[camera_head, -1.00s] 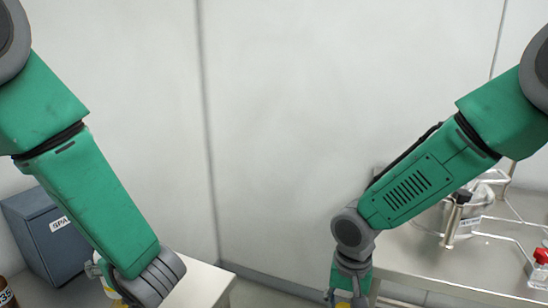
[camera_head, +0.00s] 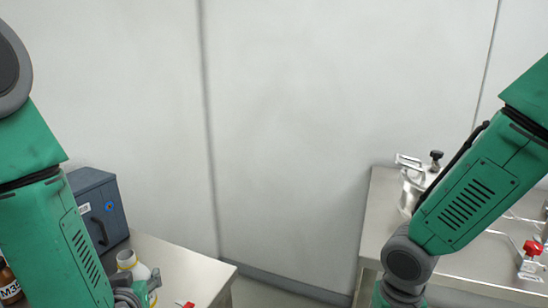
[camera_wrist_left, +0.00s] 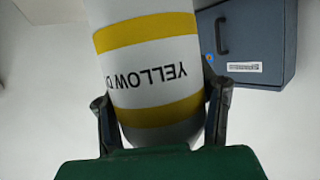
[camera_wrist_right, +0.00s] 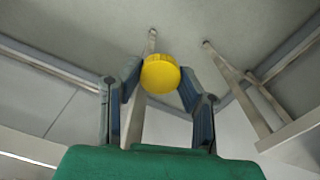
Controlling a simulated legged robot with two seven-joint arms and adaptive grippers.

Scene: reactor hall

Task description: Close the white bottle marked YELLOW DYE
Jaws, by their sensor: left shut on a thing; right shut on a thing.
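The white bottle (camera_head: 140,270) stands out at the lower left of the head view, with a yellow ring at its neck. In the left wrist view its YELLOW DYE label (camera_wrist_left: 150,75) is upside down between two yellow bands. My left gripper (camera_wrist_left: 162,110) is shut around the bottle's body, one finger on each side. It is partly cut off in the head view (camera_head: 137,292). My right gripper (camera_wrist_right: 160,80) is shut on a round yellow cap (camera_wrist_right: 160,72), well apart from the bottle. That gripper is below the head view's edge.
A blue-grey cabinet (camera_head: 95,205) stands on the left table (camera_head: 195,270), behind the bottle. A brown bottle (camera_head: 8,285) is at the far left, and a small red item (camera_head: 185,304) lies at the front. The right table (camera_head: 378,215) holds metal equipment and a red-knobbed valve (camera_head: 533,248).

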